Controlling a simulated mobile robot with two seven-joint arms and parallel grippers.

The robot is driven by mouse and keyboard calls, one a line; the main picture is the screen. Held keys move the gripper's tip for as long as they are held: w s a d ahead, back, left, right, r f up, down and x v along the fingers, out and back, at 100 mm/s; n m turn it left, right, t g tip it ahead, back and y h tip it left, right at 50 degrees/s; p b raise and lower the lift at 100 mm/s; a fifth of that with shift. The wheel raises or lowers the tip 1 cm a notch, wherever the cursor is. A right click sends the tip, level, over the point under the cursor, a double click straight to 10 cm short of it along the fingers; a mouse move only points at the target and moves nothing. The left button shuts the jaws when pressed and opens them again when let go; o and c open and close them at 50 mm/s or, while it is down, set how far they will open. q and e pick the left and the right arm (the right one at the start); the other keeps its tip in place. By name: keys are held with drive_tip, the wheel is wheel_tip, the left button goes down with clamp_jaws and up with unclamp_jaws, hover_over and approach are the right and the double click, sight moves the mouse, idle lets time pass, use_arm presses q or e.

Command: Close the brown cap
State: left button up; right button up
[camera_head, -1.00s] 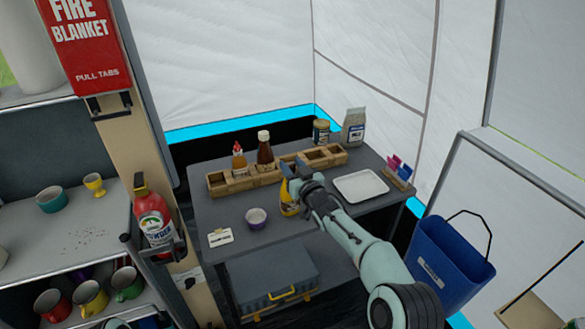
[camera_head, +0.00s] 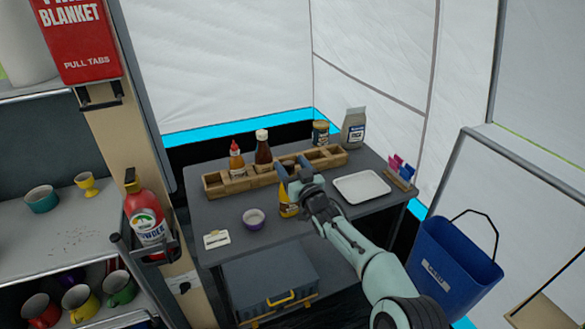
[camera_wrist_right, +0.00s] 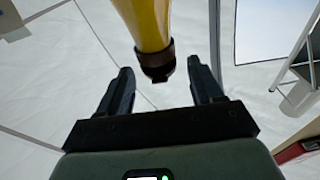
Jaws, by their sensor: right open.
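A yellow bottle (camera_head: 288,208) stands at the front of the grey table, partly hidden by my right gripper (camera_head: 291,178). In the right wrist view the bottle (camera_wrist_right: 145,22) hangs into the picture from the top, with its brown cap (camera_wrist_right: 156,62) at the lower end. My right gripper is open, with one finger on each side of the cap in that view and a gap showing on both sides. I cannot tell whether the cap's lid is up or down. My left gripper is not in view.
A wooden caddy (camera_head: 213,184) with a red-tipped bottle (camera_head: 237,161) and a dark bottle (camera_head: 263,150) lies behind the gripper. A purple bowl (camera_head: 253,218) is left of the yellow bottle. A white tray (camera_head: 361,187) is to the right.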

drive_tip(key=shift+s, duration=0.1)
drive_tip(key=shift+s+d+f, duration=0.1)
drive_tip(key=shift+s+d, duration=0.1)
drive_tip(key=shift+s, duration=0.3)
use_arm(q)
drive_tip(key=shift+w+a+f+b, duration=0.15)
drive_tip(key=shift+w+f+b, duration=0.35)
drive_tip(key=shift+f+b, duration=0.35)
use_arm(e)
drive_tip(key=v, duration=1.2)
drive_tip(key=shift+s, duration=0.1)
